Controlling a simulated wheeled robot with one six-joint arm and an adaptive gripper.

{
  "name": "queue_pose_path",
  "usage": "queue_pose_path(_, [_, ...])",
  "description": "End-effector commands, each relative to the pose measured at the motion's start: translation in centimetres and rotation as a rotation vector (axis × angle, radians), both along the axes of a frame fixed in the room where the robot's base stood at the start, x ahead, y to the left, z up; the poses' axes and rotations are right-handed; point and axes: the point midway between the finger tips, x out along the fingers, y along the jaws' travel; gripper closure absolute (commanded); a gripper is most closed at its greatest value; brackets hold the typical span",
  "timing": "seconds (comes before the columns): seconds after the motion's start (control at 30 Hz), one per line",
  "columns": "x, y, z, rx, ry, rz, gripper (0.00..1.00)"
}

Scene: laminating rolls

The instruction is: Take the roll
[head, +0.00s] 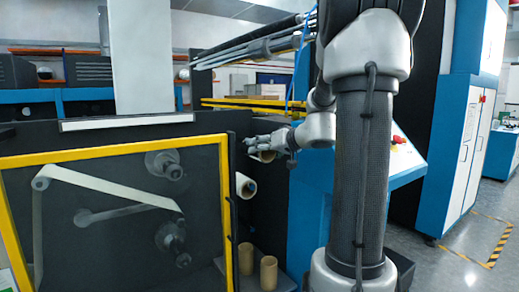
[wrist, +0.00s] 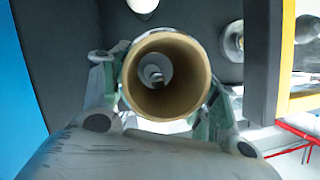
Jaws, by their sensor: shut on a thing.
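The roll (wrist: 140,98) shows end-on in the wrist view, an open brown cardboard core with a pale outer edge. A round grey part shows deep inside the core; I cannot tell whether the roll still sits around it. My gripper (head: 262,146) is shut on the roll, with one finger on each side of it in the wrist view. In the head view, the roll (head: 264,157) is small and partly hidden by the fingers, beside the dark machine panel.
Two brown cardboard tubes (head: 268,273) stand upright on a low surface below. A yellow-framed clear guard (head: 225,215) closes the left side, with rollers and white web behind it. A blue console (head: 312,195) stands close on the right. Open floor lies far right.

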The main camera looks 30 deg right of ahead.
Motion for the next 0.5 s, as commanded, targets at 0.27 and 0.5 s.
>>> queue_pose_path(0.27, [-2.5, -0.2, 0.1, -0.002, 0.000, -0.002, 0.68])
queue_pose_path(0.5, [-4.2, -0.2, 0.2, 0.000, -0.001, -0.001, 0.68])
